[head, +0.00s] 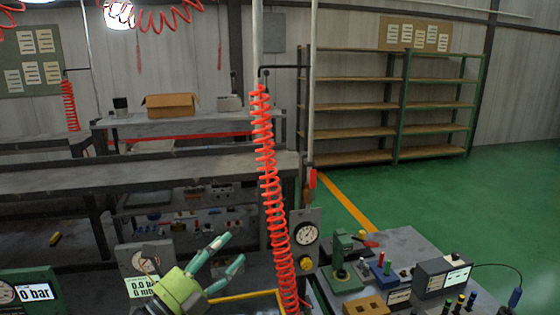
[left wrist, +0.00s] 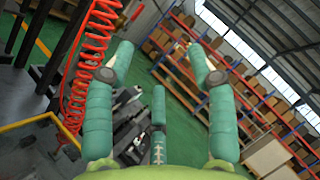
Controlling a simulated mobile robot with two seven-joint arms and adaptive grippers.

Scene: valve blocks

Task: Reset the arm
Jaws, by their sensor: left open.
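My left gripper (head: 226,256) is in the lower middle of the head view, a green body with teal fingers that point up and to the right. Its fingers are spread apart with nothing between them. In the left wrist view the open left gripper (left wrist: 160,85) shows its teal fingers wide apart, with the room beyond. It is to the left of the red coiled hose (head: 270,190) in the head view, and I cannot tell how close. The hose also shows in the left wrist view (left wrist: 90,60), left of the fingers. My right gripper is not in view.
A dial gauge (head: 306,235) stands right of the hose. A grey table (head: 400,245) at the lower right bears a green press (head: 343,262) and a display box (head: 443,277). A display reading 0 bar (head: 30,292) is at lower left. Green floor (head: 500,190) is clear at right.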

